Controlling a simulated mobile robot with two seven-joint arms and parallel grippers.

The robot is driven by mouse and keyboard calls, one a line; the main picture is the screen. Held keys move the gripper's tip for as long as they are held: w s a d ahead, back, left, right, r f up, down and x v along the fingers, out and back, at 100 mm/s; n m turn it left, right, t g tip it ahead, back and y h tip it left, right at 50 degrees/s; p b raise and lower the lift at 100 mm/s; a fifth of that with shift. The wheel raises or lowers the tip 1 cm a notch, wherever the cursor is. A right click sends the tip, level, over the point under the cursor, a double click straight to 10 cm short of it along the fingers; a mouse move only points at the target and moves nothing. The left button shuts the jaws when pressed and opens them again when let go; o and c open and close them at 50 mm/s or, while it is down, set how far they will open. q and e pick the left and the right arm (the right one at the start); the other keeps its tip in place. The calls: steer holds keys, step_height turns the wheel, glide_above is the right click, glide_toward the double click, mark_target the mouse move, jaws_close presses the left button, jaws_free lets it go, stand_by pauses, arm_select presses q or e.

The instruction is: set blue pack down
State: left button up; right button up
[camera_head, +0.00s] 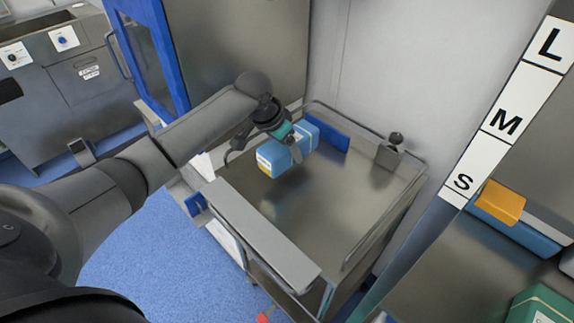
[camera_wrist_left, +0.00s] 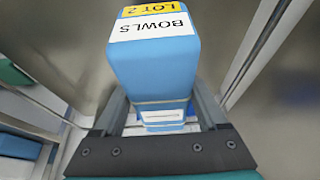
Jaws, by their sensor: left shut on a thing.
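The blue pack (camera_head: 287,148) is a box with rounded edges, held over the steel top of a cart (camera_head: 345,215) in the head view. In the left wrist view the blue pack (camera_wrist_left: 155,65) shows a white label reading BOWLS and a yellow strip reading LOT 2. My left gripper (camera_head: 292,145) is shut on the pack, with a finger on each side of it in the wrist view (camera_wrist_left: 165,115). I cannot tell for certain whether the pack touches the cart top. My right gripper is not in view.
A blue panel (camera_head: 326,133) stands at the cart's back edge, and a small grey fitting (camera_head: 391,150) at its right corner. A rail borders the cart. Shelves marked L, M, S (camera_head: 508,122) stand at right. The cart top's front and right are bare.

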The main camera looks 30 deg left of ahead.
mark_target(276, 146)
arm_select(q)
steer(key=shift+f, duration=0.75)
step_height(276, 146, down, 4)
steer(key=shift+r+b, duration=0.2)
steer(key=shift+b, duration=0.3)
steer(key=shift+r, duration=0.1)
steer(key=o, duration=1.6)
steer(key=shift+f, duration=0.2)
steer(key=shift+c, duration=0.2)
steer(key=shift+r, duration=0.15)
steer(key=p+v, duration=0.3)
steer(key=v, duration=0.9)
